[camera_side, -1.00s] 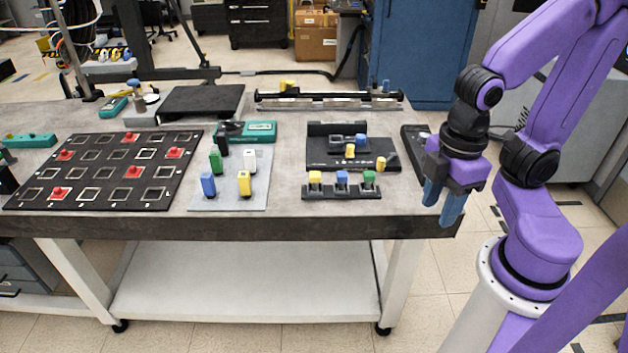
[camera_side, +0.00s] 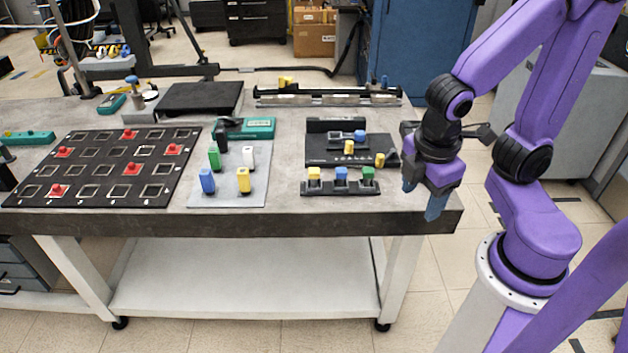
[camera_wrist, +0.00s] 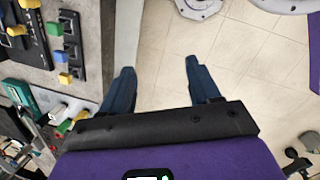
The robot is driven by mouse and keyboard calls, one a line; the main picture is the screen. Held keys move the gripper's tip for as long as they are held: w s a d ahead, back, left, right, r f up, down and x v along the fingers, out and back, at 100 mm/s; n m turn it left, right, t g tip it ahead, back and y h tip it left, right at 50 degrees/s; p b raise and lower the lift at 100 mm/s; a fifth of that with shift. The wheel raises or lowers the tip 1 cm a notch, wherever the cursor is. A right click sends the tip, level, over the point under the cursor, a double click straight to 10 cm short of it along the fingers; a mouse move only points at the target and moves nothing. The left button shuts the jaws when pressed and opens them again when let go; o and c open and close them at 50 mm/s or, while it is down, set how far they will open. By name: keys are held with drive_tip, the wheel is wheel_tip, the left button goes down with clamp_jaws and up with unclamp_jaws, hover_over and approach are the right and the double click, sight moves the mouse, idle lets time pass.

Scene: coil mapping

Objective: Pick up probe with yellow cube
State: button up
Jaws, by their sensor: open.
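A small black rack (camera_side: 340,188) near the table's front right edge holds a yellow cube (camera_side: 314,174) at its left, a blue cube (camera_side: 341,173) in the middle and a green cube (camera_side: 368,174) at its right. Any probe shafts below the cubes are hidden. The yellow cube (camera_wrist: 64,78) also shows in the wrist view, left of the fingers. My gripper (camera_side: 423,195) is right of the rack, at the table's right edge, fingers pointing down. In the wrist view my gripper (camera_wrist: 160,67) is open, with only floor between its blue fingers.
A black fixture (camera_side: 325,160) with other yellow pieces stands behind the rack. A grey plate (camera_side: 225,193) with coloured blocks, including another yellow one (camera_side: 243,180), lies to its left. A black grid board (camera_side: 110,165) with red pieces lies farther left.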

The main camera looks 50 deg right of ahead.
drive_tip(key=w+f+n+t+h, duration=0.2)
drive_tip(key=w+f+n+h, duration=0.15)
drive_tip(key=w, duration=0.35)
drive_tip(key=w+f+n+t+h, duration=0.2)
drive_tip(key=w+n+h, duration=0.15)
drive_tip(key=w, duration=0.35)
drive_tip(key=n+t+h, duration=0.1)
drive_tip(key=n+t, duration=0.4)
drive_tip(key=n, duration=0.1)
approach(314, 172)
drive_tip(key=x, duration=0.8)
drive_tip(key=f+x, duration=0.1)
drive_tip(key=x, duration=0.4)
drive_tip(key=shift+s+a, duration=0.15)
drive_tip(key=shift+s, duration=0.05)
drive_tip(key=c, duration=1.1)
